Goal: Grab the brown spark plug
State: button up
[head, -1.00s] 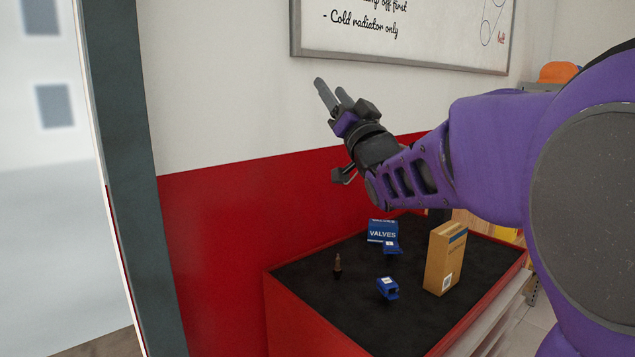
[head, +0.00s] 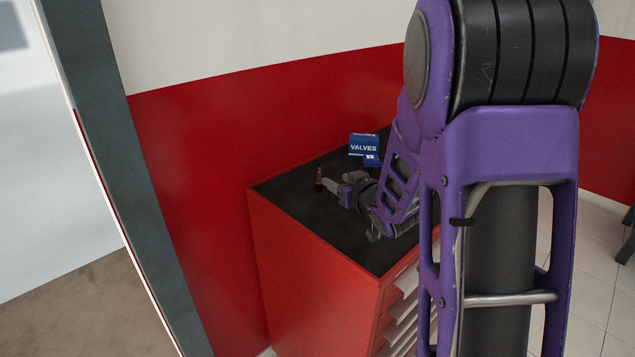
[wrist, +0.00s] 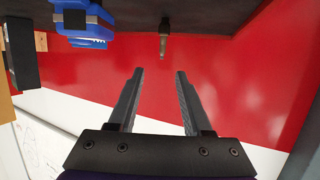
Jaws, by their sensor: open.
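The brown spark plug (head: 319,176) stands upright on the dark top of the red cabinet, near its left side in the head view. In the wrist view the spark plug (wrist: 164,36) shows inverted at the top, in line with the gap between the fingers. My gripper (head: 329,184) is low over the cabinet top, just right of the plug. Its fingers are open and empty in the wrist view (wrist: 157,72), with the plug beyond their tips. The head view does not clearly show the gap between tips and plug.
A blue VALVES box (head: 363,145) and a small blue part (head: 371,160) sit behind my gripper on the red cabinet (head: 310,265). A blue part (wrist: 85,30) is left of the fingers in the wrist view. A red wall (head: 230,125) stands behind.

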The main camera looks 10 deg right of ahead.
aim_at(319, 171)
jog(key=x, duration=0.9)
jog(key=shift+w+a+f, duration=0.15)
jog(key=shift+w, duration=0.2)
jog(key=p+x, duration=0.1)
jog(key=x, duration=0.4)
jog(key=shift+a, duration=0.15)
grip_shut()
